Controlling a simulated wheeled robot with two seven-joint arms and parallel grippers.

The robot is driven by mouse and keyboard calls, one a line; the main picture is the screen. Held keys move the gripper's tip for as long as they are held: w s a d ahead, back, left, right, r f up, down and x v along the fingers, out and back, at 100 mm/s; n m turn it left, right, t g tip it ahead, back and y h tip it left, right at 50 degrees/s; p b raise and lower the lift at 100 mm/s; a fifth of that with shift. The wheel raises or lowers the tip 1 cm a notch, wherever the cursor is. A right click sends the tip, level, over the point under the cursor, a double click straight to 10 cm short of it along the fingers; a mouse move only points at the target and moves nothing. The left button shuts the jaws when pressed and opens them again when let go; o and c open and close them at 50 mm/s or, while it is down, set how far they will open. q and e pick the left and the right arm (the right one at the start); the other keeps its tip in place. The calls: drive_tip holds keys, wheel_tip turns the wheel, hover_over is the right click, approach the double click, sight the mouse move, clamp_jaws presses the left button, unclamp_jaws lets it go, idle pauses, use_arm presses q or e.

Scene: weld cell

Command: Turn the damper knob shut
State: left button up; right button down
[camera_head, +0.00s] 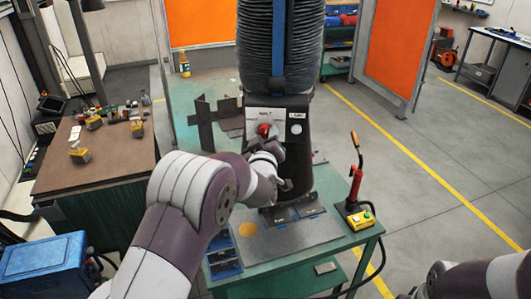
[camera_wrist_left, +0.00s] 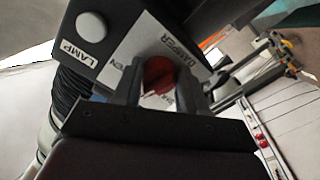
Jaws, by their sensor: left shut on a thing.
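The red damper knob (camera_head: 264,129) sits on the pale label plate of the dark extraction hood. In the left wrist view the knob (camera_wrist_left: 158,75) lies between the two fingers of my left gripper (camera_wrist_left: 157,90), which is shut on it. The plate (camera_wrist_left: 133,52) reads DAMPER, with part of another word, "EN", to the left of the knob. The fingers hide some of the lettering and the knob's sides, so its exact setting cannot be told. In the head view my left gripper (camera_head: 266,150) reaches up to the hood front. My right gripper is out of view.
A white lamp button (camera_head: 296,129) is right of the knob. A ribbed black hose (camera_head: 281,45) rises above the hood. Below are the green bench (camera_head: 345,243), a red-handled torch (camera_head: 355,180) and a yellow button box (camera_head: 360,219). Open floor lies to the right.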

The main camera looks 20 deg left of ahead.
use_arm(q)
drive_tip(key=n+b, duration=0.3)
drive_tip(key=b, duration=0.1)
drive_tip(key=n+b, duration=0.3)
drive_tip(key=b, duration=0.2)
drive_tip(key=n+b, duration=0.3)
drive_tip(key=b, duration=0.2)
drive_tip(key=shift+d+f, duration=0.1)
drive_tip(key=shift+f, duration=0.15)
drive_tip(key=shift+r+n+b, duration=0.2)
drive_tip(key=shift+n+b, duration=1.2)
drive_tip(key=o, duration=1.1)
drive_tip(key=shift+s, duration=0.15)
drive_tip(key=shift+c, duration=0.2)
drive_tip(key=shift+s+r, duration=0.15)
drive_tip(key=s+d+b, duration=0.2)
drive_tip(key=s, duration=1)
drive_tip(key=shift+s, duration=0.2)
drive_tip(key=shift+d, duration=0.1)
